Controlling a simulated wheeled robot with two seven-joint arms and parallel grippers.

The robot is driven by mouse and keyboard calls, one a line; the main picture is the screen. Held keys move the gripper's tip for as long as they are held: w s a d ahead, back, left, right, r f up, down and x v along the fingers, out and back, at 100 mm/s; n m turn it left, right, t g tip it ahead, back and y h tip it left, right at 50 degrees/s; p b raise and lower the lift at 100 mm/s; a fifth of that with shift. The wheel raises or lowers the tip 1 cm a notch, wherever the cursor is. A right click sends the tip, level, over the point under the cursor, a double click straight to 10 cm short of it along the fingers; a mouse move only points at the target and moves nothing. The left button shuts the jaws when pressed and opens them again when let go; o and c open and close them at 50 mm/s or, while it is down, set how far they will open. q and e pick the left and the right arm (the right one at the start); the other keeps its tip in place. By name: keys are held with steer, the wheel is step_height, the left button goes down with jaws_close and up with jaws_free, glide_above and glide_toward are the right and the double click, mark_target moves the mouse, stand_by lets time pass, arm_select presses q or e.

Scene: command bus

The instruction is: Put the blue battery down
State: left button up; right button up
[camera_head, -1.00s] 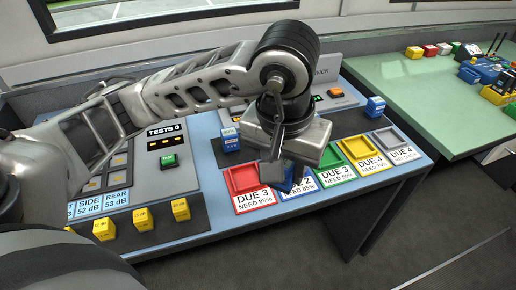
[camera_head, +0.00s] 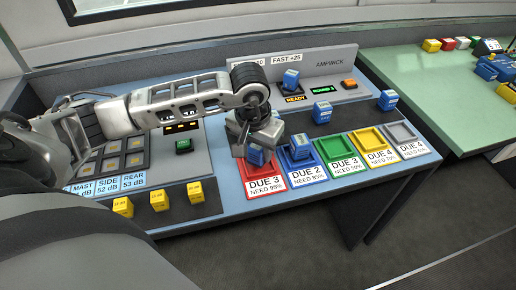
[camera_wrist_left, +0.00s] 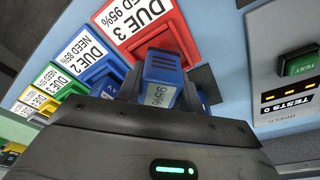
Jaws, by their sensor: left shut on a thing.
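My left gripper (camera_head: 254,152) is shut on a blue battery (camera_head: 257,158) over the red DUE 3 tray (camera_head: 257,188). In the left wrist view the battery (camera_wrist_left: 162,72) sits between the dark fingers, with a pale label that seems to read 95%. The red tray (camera_wrist_left: 128,18) lies just beyond its far end. I cannot tell whether the battery touches the tray. Another blue battery (camera_head: 300,148) stands in the blue DUE 2 tray (camera_head: 318,172). My right gripper is out of view.
Green (camera_head: 345,165), yellow (camera_head: 376,157) and grey (camera_head: 401,133) trays continue to the right. Blue batteries stand on the charger (camera_head: 291,79), behind the trays (camera_head: 322,112) and at right (camera_head: 388,100). Yellow blocks (camera_head: 160,199) and a green TEST button (camera_head: 184,146) are left.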

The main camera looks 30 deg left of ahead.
arm_select(q)
steer(key=shift+f, duration=0.55)
steer(key=shift+f, duration=0.1)
steer(key=shift+f+b, duration=0.15)
steer(key=shift+b, duration=0.2)
steer(key=o, duration=1.1)
